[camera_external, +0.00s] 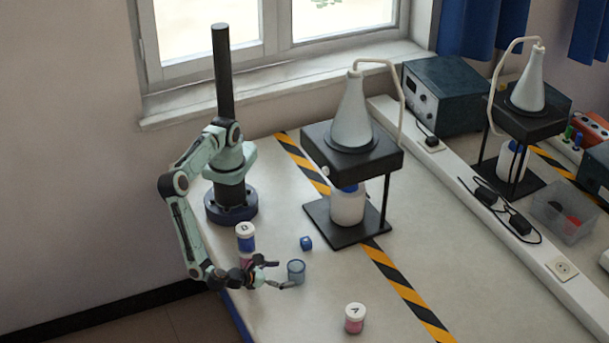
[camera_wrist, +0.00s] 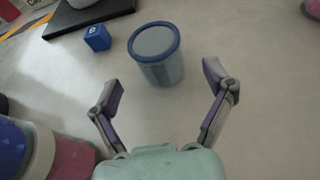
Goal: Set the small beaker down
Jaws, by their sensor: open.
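The small beaker (camera_external: 296,271) is a translucent blue-grey cup with a blue rim. It stands upright on the table, and in the wrist view it also shows (camera_wrist: 157,58) just beyond my fingertips. My gripper (camera_external: 281,274) is low over the table at the left of the beaker. In the wrist view my gripper (camera_wrist: 167,82) has its two fingers spread wide, with nothing held between them. The beaker's base rests on the table as far as I can see.
A small blue cube (camera_external: 306,243) lies behind the beaker. A jar with a blue band (camera_external: 246,238) stands close by my gripper, with a pinkish one below it. A jar marked A (camera_external: 355,318) stands at the front right. A black stand (camera_external: 350,150) holds a flask behind.

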